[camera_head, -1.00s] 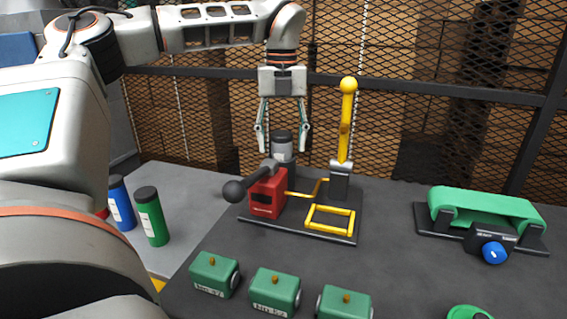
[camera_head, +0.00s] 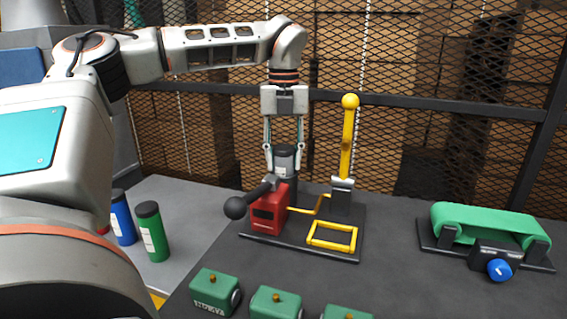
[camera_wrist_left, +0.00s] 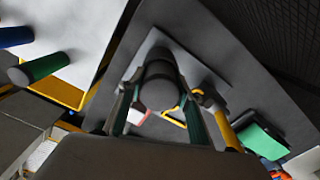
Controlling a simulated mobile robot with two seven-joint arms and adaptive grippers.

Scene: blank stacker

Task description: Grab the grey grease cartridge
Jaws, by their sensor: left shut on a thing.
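The grey grease cartridge (camera_head: 284,166) stands upright behind the red box of the press-like fixture in the head view. Its dark cap is on top and its lower end is hidden by the red box. My left gripper (camera_head: 284,170) points straight down with one finger on each side of the cartridge and is shut on it. In the left wrist view the cartridge's round end (camera_wrist_left: 160,94) shows between the two fingers. My right gripper is in neither view.
The fixture has a red box (camera_head: 268,212), a black-knobbed lever and a yellow upright lever (camera_head: 347,140). Blue (camera_head: 122,218) and green (camera_head: 151,232) cartridges stand at left, with a red one mostly hidden. Green blocks (camera_head: 214,289) lie in front; a green conveyor (camera_head: 490,222) is at right.

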